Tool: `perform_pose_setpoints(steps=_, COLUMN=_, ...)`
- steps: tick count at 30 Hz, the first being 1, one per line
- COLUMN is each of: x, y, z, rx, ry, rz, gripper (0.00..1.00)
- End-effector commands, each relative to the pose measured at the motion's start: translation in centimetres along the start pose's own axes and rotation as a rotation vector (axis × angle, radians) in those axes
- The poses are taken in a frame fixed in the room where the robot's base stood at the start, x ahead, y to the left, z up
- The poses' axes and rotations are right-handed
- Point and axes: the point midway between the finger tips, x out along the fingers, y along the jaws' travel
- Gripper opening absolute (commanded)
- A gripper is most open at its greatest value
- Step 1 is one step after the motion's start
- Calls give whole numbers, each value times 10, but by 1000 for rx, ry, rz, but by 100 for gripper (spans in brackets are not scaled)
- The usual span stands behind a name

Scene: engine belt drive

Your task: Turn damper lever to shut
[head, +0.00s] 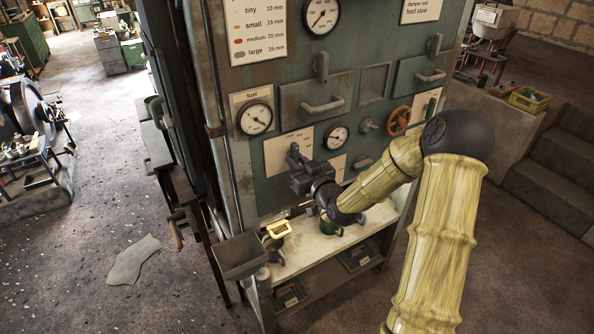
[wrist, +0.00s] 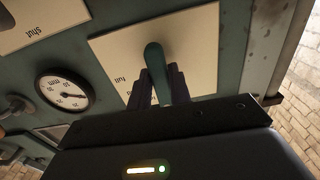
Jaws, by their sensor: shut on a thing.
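A green lever (head: 293,151) stands out from a cream plate (head: 276,154) on the front of the green cabinet. In the wrist view the lever's rounded end (wrist: 154,56) shows above my fingers, and the word "full" is on the plate (wrist: 112,50) beside it. My gripper (wrist: 162,80) is shut on the lever, with a dark finger on either side. In the head view my gripper (head: 298,165) covers the lower part of the lever. Another cream plate marked "shut" (wrist: 30,18) is at the wrist view's upper left.
A gauge (head: 336,137) and a red handwheel (head: 398,120) are to the right of the lever. Another gauge (head: 255,118) is to its left. A shelf (head: 315,250) with a yellow-handled item (head: 278,229) juts out below.

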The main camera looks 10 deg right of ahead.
Motion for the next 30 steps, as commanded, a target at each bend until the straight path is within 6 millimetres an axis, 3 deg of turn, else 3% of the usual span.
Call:
perform_pose_setpoints(steps=17, x=-2, y=1, z=4, rx=-40, ry=-13, rz=1, gripper=0)
perform_pose_setpoints(steps=18, x=-2, y=1, z=4, rx=-40, ry=-13, rz=1, gripper=28)
perform_pose_setpoints(steps=20, x=-1, y=1, z=4, rx=-40, ry=-12, rz=1, gripper=39)
perform_pose_setpoints(steps=30, x=-2, y=0, z=2, rx=-41, ry=-5, rz=0, gripper=40)
